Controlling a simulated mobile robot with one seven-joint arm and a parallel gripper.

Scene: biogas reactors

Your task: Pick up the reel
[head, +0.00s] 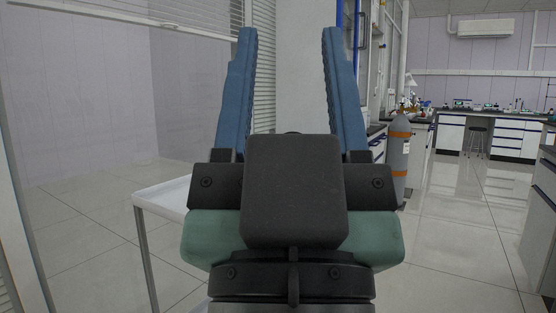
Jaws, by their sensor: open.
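My gripper (288,45) fills the middle of the head view. Its two blue fingers point up and away from me and stand wide apart, with nothing between them. I see no reel in this view. My gripper and wrist hide much of what lies straight ahead, including most of a white table's top.
The white table (170,196) with metal legs stands just left of and behind my gripper. A grey gas cylinder (399,165) with orange bands stands to the right. Lab benches (509,138) and a stool (476,138) are far right. Tiled floor (455,235) is clear at right.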

